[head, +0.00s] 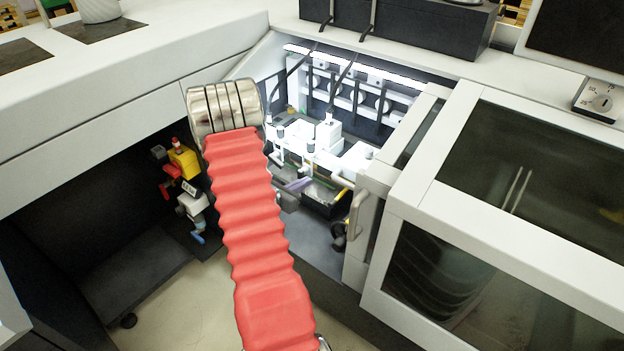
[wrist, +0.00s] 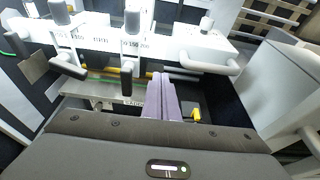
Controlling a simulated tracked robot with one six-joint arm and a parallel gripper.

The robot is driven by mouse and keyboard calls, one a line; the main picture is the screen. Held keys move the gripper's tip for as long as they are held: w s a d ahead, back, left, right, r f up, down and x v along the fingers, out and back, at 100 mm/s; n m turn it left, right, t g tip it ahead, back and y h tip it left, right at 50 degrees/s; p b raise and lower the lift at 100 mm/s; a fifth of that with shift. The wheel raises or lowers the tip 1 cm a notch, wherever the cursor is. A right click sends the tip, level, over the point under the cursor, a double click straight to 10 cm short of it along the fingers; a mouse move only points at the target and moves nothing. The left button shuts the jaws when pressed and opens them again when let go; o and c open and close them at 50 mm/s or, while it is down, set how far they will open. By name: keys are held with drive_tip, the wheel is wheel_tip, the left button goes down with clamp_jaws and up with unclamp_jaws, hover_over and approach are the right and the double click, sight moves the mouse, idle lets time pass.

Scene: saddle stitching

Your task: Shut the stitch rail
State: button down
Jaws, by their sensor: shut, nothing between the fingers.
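My gripper (wrist: 160,76) points into the lit machine bay in the wrist view, its two pale purple fingers pressed together with nothing between them. In the head view a pale purple sliver (head: 298,185) shows beside my red arm; the rest of the gripper is hidden. A white rail unit with a printed scale (wrist: 110,44), which looks like the stitch rail, lies just beyond the fingertips. It also shows in the head view (head: 318,157). It has black-ended knobs and a white loop handle (wrist: 212,68) to the right of the fingers. I cannot tell whether the fingers touch it.
A grey metal ledge (wrist: 105,92) lies below the rail, left of the fingers. A dark box (head: 322,200) with a yellow edge sits below it. A windowed guard (head: 455,205) bounds the bay on the right. A white casing (head: 110,95) stands left.

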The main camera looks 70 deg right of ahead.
drive_tip(key=shift+v, duration=1.7)
drive_tip(key=shift+f, duration=0.1)
drive_tip(key=s+a+m+g+y, duration=0.4)
drive_tip(key=s+a+m+y, duration=0.25)
drive_tip(key=a+m, duration=0.4)
drive_tip(key=w+a+r+m+t+y, duration=0.25)
drive_tip(key=w+a+r, duration=0.2)
drive_tip(key=a, duration=0.55)
drive_tip(key=w+a+r+m+t+y, duration=0.1)
drive_tip(key=w+a+r+m+t, duration=0.3)
drive_tip(key=a, duration=0.6)
drive_tip(key=w+a+r+t+y, duration=0.1)
drive_tip(key=w+a+r+t, duration=0.15)
drive_tip(key=a+r, duration=0.55)
drive_tip(key=a+r+n+t+y, duration=0.1)
drive_tip(key=a+r+t, duration=0.1)
drive_tip(key=a+r, duration=0.3)
drive_tip(key=w+a+r+n+t+y, duration=0.1)
drive_tip(key=a+r+t, duration=0.2)
drive_tip(key=a, duration=0.9)
drive_tip(key=shift+w+r+n+y, duration=0.3)
drive_tip(key=shift+r, duration=0.55)
